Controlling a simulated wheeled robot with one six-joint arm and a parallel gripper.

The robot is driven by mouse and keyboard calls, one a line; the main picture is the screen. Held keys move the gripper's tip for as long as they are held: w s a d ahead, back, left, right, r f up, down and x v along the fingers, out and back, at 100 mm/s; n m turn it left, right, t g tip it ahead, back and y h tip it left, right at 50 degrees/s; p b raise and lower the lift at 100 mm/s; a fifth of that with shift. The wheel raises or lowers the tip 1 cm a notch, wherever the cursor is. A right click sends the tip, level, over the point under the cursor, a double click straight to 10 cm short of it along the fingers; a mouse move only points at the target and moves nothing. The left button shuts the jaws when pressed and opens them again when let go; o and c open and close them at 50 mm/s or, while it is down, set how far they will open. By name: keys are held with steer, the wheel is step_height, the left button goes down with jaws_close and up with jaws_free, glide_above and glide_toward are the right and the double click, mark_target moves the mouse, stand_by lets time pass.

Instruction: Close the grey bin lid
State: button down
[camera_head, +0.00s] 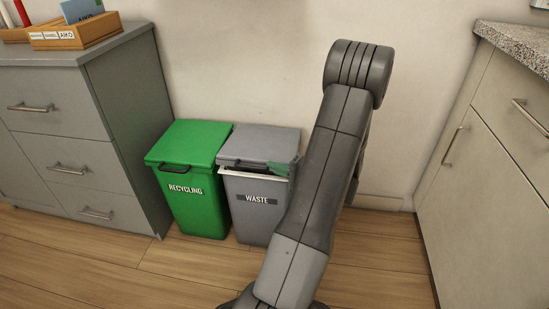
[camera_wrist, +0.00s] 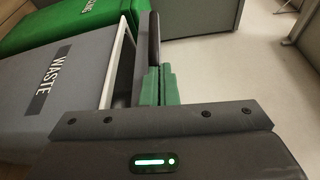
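The grey bin (camera_head: 257,208) marked WASTE stands on the floor against the wall. Its grey lid (camera_head: 262,142) is nearly down but slightly raised at the front, with a dark gap and a pale rim showing under it. In the wrist view the bin's front (camera_wrist: 65,85) is at the left, with the white rim beside the lid's edge. My gripper (camera_head: 281,169) is at the lid's front right corner. Its green finger pads (camera_wrist: 158,85) lie side by side with no clear gap, close to a dark bar at the lid's edge. Contact with the lid is unclear.
A green recycling bin (camera_head: 190,190) with its lid down stands close on the left. Grey drawers (camera_head: 75,135) are left of it. A pale cabinet (camera_head: 480,165) stands at the right. The wooden floor in front is clear.

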steer(key=shift+s+a+f, duration=0.1)
steer(key=shift+s+f, duration=0.05)
steer(key=shift+f, duration=0.75)
steer(key=shift+s+f, duration=0.2)
steer(key=shift+f, duration=0.7)
steer(key=shift+s+a+f, duration=0.1)
steer(key=shift+s+f, duration=0.05)
steer(key=shift+f, duration=0.9)
steer(key=shift+d, duration=0.15)
